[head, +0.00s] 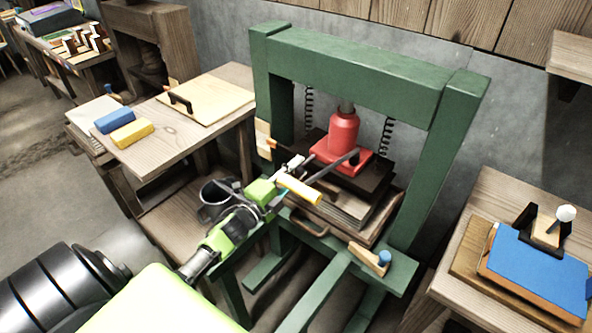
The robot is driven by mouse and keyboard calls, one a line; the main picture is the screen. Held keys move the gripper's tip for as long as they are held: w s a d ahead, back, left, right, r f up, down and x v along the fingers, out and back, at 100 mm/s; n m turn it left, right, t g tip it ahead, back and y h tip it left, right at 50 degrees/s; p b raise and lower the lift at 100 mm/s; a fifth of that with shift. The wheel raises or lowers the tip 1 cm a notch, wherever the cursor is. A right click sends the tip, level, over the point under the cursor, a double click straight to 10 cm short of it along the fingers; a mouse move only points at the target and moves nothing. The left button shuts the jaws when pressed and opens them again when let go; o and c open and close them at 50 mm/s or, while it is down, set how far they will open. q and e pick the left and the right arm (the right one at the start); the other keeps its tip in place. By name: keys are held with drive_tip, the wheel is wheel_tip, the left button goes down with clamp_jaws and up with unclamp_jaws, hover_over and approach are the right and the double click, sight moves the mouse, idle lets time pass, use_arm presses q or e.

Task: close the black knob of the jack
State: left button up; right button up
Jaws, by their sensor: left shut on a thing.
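The jack (343,133) is red and stands upright on a dark plate inside the green press frame, under its top beam. A small dark part, which may be its black knob (354,158), shows at the front of its base. My left gripper (283,181) is in front and to the left of the jack. It is shut at one end of a yellow handle (300,190). A thin grey rod runs between the handle and the jack's base; I cannot tell if they are joined. My right gripper is not in view.
The green press frame (350,75) surrounds the jack, with a spring on each side. A wooden table (170,150) with blue and yellow blocks stands at left. A table at right holds a blue-topped board (540,270). A blue-tipped wooden peg (384,258) sits at the press's front.

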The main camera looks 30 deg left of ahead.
use_arm(q)
drive_tip(key=o, duration=1.1)
